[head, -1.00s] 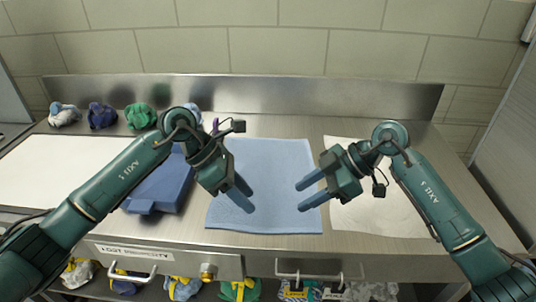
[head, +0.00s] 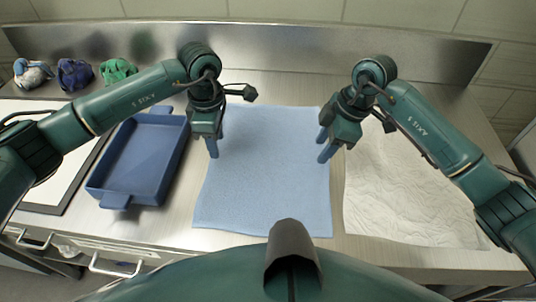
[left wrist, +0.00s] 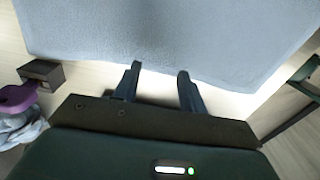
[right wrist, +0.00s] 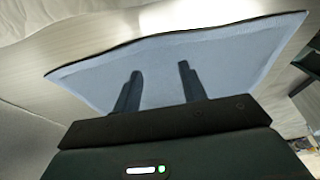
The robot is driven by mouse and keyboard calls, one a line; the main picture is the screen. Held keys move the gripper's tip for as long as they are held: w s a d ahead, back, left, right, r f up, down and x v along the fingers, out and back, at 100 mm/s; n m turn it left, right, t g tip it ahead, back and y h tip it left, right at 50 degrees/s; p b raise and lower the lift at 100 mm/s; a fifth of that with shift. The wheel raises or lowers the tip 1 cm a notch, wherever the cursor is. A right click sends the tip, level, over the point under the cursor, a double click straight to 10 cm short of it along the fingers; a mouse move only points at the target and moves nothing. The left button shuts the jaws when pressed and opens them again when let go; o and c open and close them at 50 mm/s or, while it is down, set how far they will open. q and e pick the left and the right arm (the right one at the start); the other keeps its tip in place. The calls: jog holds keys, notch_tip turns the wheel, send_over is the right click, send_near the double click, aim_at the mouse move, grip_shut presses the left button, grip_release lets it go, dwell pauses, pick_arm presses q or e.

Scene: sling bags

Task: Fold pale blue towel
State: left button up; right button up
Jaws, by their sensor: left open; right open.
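The pale blue towel (head: 265,175) lies flat and spread out on the steel table in the head view. My left gripper (head: 213,150) is open and empty over the towel's left side. My right gripper (head: 323,148) is open and empty at the towel's right edge. In the left wrist view the towel (left wrist: 170,35) lies beyond the open fingers (left wrist: 160,75), whose tips are near its edge. In the right wrist view the towel (right wrist: 220,65) lies under the open fingers (right wrist: 160,80). I cannot tell whether any fingertip touches the cloth.
A blue tray (head: 140,160) stands left of the towel. A crumpled white cloth (head: 400,190) lies to the right. Several bundled bags, including a green one (head: 117,72), sit at the back left. A steel backsplash (head: 290,45) closes the back.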

pick_arm(q)
jog(key=shift+w+f, duration=0.1)
jog(key=shift+f, duration=1.1)
pick_arm(e)
jog(key=shift+w+f, duration=0.1)
jog(key=shift+f, duration=1.1)
pick_arm(q)
jog(key=shift+f, duration=0.25)
pick_arm(e)
jog(key=shift+f, duration=0.2)
pick_arm(q)
jog(key=shift+c, duration=0.5)
pick_arm(e)
jog(key=shift+c, duration=0.5)
pick_arm(q)
grip_shut()
pick_arm(e)
grip_shut()
pick_arm(q)
jog(key=shift+r, duration=0.1)
pick_arm(e)
jog(key=shift+r, duration=0.1)
